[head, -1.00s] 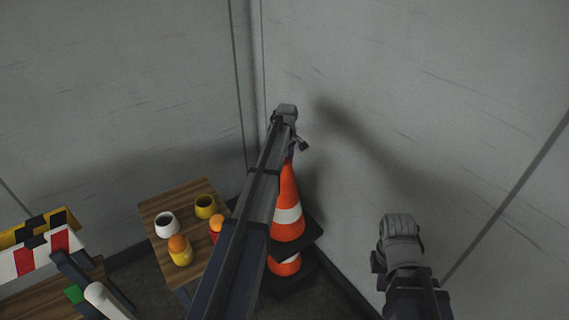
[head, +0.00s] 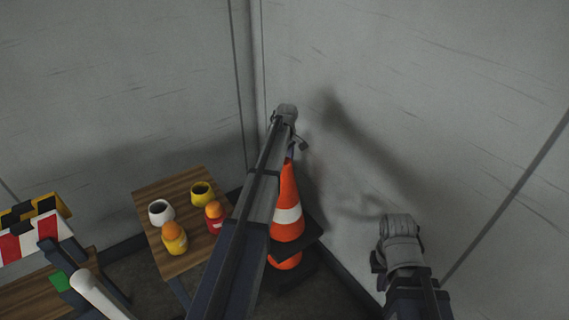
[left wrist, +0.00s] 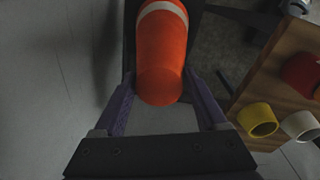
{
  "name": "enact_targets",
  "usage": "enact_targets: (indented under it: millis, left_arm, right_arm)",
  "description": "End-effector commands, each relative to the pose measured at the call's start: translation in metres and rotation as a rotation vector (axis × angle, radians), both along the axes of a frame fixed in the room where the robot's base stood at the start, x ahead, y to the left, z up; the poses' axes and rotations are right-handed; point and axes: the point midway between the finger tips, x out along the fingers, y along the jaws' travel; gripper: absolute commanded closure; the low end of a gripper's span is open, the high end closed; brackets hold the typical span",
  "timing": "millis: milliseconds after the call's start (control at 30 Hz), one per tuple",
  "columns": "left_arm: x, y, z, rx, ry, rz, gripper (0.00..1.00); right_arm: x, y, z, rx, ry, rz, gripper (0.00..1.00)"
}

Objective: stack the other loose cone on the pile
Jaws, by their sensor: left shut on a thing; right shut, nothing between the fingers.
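An orange cone (head: 287,195) with a white band and black square base hangs upright from my left gripper (head: 290,152), which is shut on its tip. In the left wrist view the cone (left wrist: 163,45) lies between the two purple fingers of the left gripper (left wrist: 163,88). A second orange cone (head: 286,262) stands directly below, mostly hidden by the held cone's base and my left arm. I cannot tell whether the two touch. My right gripper (head: 399,240) is shut and empty, to the right, near the wall; its fingertips are hard to see.
A wooden table (head: 150,190) left of my left arm holds a white cup (head: 161,212), a yellow cup (head: 202,192) and two orange-topped items (head: 174,238). Striped barriers (head: 35,235) stand at the far left. Grey walls meet closely behind the cones.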

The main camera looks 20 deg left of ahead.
Motion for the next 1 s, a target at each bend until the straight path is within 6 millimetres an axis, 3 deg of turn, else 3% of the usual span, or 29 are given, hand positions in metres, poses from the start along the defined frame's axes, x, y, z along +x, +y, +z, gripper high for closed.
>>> enact_targets:
  millis: [1000]
  left_arm:
    - [0.000,0.000,-0.078,0.000,0.000,0.000,1.00]
  right_arm:
    - [0.000,0.000,-0.078,0.000,0.000,0.000,1.00]
